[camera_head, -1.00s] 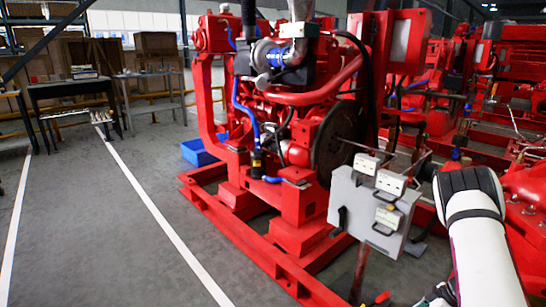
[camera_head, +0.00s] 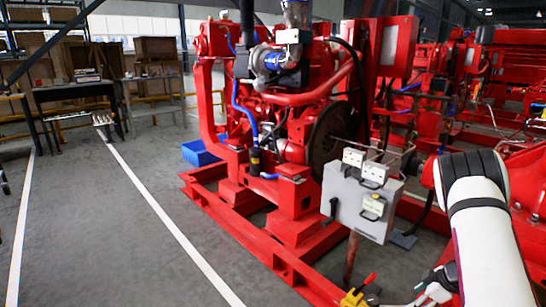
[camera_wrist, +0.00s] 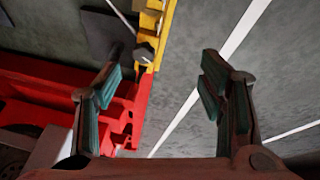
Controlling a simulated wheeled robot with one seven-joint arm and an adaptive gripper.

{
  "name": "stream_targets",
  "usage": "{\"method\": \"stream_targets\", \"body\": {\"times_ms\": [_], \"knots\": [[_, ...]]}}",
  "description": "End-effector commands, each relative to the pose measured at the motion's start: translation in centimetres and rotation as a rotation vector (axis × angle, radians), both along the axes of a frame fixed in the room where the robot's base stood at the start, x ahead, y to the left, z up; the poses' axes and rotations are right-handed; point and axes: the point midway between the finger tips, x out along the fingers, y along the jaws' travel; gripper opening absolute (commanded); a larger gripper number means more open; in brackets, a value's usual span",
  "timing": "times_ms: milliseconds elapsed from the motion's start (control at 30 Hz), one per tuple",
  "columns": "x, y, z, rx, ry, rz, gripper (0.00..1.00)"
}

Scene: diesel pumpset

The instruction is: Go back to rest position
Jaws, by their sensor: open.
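My gripper (camera_wrist: 162,78) is open in the wrist view, with its two dark fingers and teal pads wide apart and nothing between them. Behind the fingers show the grey floor, a white floor line and part of a red frame. My white arm shows at the lower right of the head view; the gripper's fingers cannot be made out there. The red diesel pumpset (camera_head: 290,130) stands on its red base frame (camera_head: 260,255) in the middle of the head view, left of my arm.
A grey control box (camera_head: 362,205) on a post stands close left of my arm. A yellow part with a red tip (camera_head: 355,299) is below it; a yellow bar (camera_wrist: 150,30) shows in the wrist view. More red machinery (camera_head: 430,120) fills the right. Floor (camera_head: 90,220) at left is clear.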

Motion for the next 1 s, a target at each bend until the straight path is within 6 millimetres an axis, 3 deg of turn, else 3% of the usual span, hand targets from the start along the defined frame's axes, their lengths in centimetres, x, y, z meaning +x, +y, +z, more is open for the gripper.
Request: {"method": "stream_targets", "body": {"times_ms": [267, 433, 567, 800, 1000], "knots": [[4.2, -1.1, 7.4, -0.126, -0.125, -0.126, 0.63], [6.3, -1.6, 15.2, -0.230, -0.224, -0.270, 0.63], [6.3, -1.3, 21.9, -0.294, -0.284, -0.413, 0.63], [2.2, 1.3, 31.6, -0.342, -0.309, -0.663, 0.63], [-4.2, 5.3, 36.8, -0.319, -0.253, -0.839, 0.63]]}}
